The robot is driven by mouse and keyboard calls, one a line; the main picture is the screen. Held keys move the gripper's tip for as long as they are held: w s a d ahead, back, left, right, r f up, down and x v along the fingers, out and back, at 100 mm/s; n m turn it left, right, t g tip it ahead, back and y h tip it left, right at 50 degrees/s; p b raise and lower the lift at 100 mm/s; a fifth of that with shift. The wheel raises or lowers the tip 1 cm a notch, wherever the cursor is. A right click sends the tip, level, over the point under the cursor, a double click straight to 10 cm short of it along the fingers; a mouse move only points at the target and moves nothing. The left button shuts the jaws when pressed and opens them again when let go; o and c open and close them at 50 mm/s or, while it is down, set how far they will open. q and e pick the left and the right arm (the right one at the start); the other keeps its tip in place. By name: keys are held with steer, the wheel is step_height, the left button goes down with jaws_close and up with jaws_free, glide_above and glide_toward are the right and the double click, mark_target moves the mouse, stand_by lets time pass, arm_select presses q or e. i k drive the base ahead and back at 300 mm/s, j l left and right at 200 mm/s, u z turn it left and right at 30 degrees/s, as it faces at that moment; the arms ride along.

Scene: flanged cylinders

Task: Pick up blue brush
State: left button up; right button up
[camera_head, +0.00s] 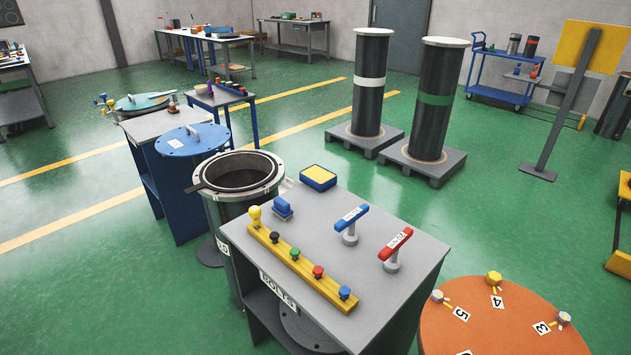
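A small blue block-shaped thing with a raised top (283,208), which looks like the blue brush, stands on the grey bench top (335,235). It is near the bench's back left corner, just right of a yellow knob on the bolt rail. Its bristles cannot be made out. Nothing is touching it from above. Neither of my grippers shows in the head view.
Close by on the bench are a blue-and-yellow box (318,178), a blue T-handle tool (350,222), a red T-handle tool (394,249) and a yellow bolt rail (302,267). An open flanged cylinder (240,180) adjoins left; an orange disc (495,325) lies right.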

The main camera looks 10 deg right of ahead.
mark_target(281, 208)
steer(key=z, duration=0.3)
steer(key=i+j+z, duration=0.15)
steer(key=j+z, duration=0.2)
steer(key=i+j+z, duration=0.15)
steer(key=j+z, duration=0.15)
steer(key=j, duration=0.15)
steer(key=i+j+z, duration=0.15)
steer(key=j, duration=0.3)
steer(key=j+z, duration=0.1)
steer(key=j, duration=0.35)
steer(key=i+j, duration=0.1)
steer(key=j, duration=0.5)
steer(key=i+j, duration=0.1)
steer(key=j, duration=0.55)
steer(key=i+j+z, duration=0.1)
steer(key=j, duration=0.5)
